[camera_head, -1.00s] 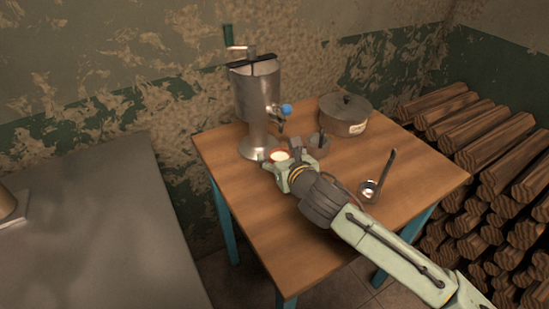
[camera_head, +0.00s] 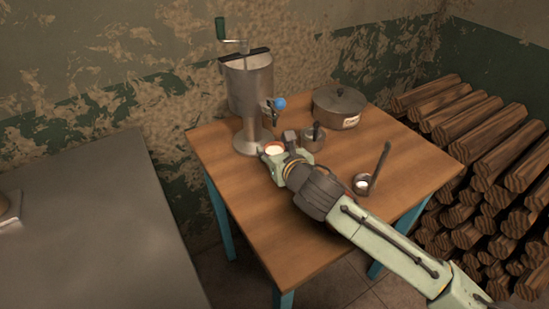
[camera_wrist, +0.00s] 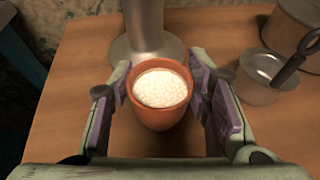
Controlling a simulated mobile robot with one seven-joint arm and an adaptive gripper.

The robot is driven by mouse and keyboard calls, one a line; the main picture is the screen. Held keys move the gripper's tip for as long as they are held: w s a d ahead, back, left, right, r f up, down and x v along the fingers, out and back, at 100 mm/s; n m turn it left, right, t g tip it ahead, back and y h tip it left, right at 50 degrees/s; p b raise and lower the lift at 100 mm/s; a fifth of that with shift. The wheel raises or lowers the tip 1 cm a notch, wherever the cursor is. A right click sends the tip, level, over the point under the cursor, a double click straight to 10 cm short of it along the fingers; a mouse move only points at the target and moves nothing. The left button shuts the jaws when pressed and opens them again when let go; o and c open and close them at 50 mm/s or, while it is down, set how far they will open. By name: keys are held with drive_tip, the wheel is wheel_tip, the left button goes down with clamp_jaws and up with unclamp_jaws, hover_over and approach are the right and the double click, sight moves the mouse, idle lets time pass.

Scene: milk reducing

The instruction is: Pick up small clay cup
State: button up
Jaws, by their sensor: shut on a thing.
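The small clay cup (camera_wrist: 160,112) is orange-brown and filled with a white, bubbly liquid. It stands upright between the purple-padded fingers of my gripper (camera_wrist: 164,84) in the wrist view. My gripper (camera_head: 279,148) is shut on the cup, with one finger on each side. In the head view the white top of the cup (camera_head: 273,149) shows just in front of the metal machine's base. The fingers hide part of it there. I cannot tell whether the cup's bottom touches the table.
The metal machine (camera_head: 249,100) with a crank stands close behind the cup. A small pot (camera_head: 313,139) is to the right, with a large lidded pot (camera_head: 339,107) behind it. A ladle (camera_head: 363,181) lies right of my arm. The front of the wooden table (camera_head: 265,235) is clear.

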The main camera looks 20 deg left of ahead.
drive_tip(key=c, duration=0.5)
drive_tip(key=shift+o, duration=0.2)
drive_tip(key=shift+r, duration=0.1)
